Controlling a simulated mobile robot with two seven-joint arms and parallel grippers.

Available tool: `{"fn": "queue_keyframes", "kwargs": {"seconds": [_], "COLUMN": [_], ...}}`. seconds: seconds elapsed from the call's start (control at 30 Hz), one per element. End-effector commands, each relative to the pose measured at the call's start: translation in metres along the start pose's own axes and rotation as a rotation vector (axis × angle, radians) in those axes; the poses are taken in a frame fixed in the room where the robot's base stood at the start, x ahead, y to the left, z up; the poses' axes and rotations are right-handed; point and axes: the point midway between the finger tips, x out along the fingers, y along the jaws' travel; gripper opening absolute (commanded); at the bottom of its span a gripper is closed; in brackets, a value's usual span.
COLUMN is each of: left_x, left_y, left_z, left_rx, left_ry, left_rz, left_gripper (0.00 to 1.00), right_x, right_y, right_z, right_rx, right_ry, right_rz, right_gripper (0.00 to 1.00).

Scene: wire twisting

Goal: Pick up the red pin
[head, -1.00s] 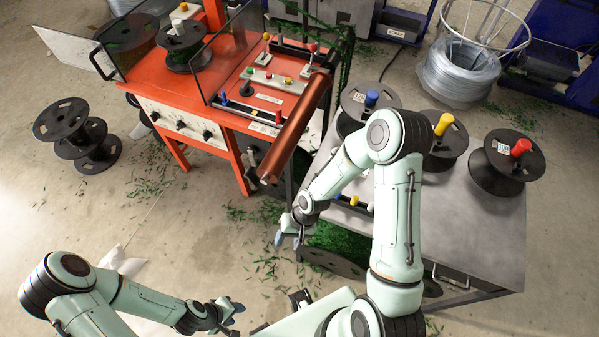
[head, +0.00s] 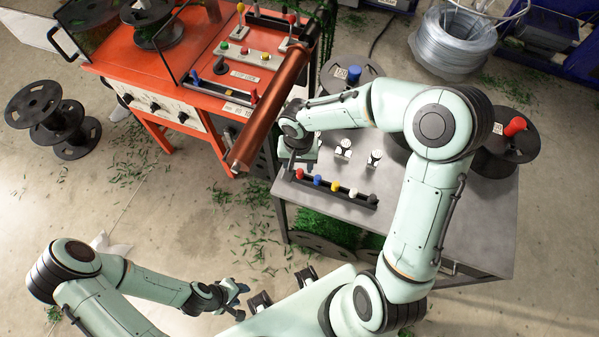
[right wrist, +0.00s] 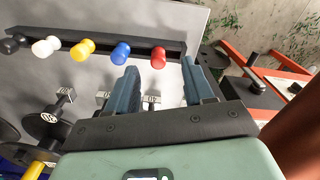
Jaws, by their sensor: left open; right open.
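The red pin (head: 300,174) stands at the left end of a black rack (head: 340,193) on the grey table. It also shows in the right wrist view (right wrist: 158,58), just beyond and between the fingertips. My right gripper (head: 292,166) is open and empty, above the table close to the red pin, with its fingers not closed on it. In the right wrist view its two fingers (right wrist: 160,76) are spread apart. My left gripper (head: 238,303) is open and empty over the floor, low in the head view, away from the table.
Blue (head: 318,181), yellow (head: 334,187), white and dark pins stand in the same rack. Two small white-topped posts (head: 343,148) stand behind it. Black spools (head: 506,150) sit on the table (head: 480,225). An orange machine (head: 200,75) with a copper roller (head: 265,115) stands close left.

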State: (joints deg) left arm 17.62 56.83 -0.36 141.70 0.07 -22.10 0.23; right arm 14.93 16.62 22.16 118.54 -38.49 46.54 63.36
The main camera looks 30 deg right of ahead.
Motion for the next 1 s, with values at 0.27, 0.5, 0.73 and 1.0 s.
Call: {"fn": "queue_keyframes", "kwargs": {"seconds": [0.27, 0.5, 0.73, 1.0], "left_x": [-0.003, -0.001, -0.001, -0.001], "left_y": [0.002, 0.001, 0.001, 0.001], "left_z": [-0.002, -0.001, -0.001, -0.001], "left_rx": [0.001, 0.001, 0.001, 0.001], "left_ry": [0.002, 0.001, 0.001, 0.001], "left_rz": [0.001, 0.001, 0.001, 0.001], "left_gripper": [0.43, 0.43, 0.43, 0.43], "right_x": [0.029, 0.055, 0.055, 0.055], "right_y": [0.003, 0.003, 0.003, 0.003], "right_z": [-0.005, -0.007, -0.007, -0.007], "right_rx": [-0.001, -0.001, -0.001, -0.001], "right_ry": [-0.005, -0.001, 0.0, 0.0], "right_rz": [0.001, 0.0, -0.001, -0.001], "right_gripper": [0.52, 0.52, 0.52, 0.0]}}
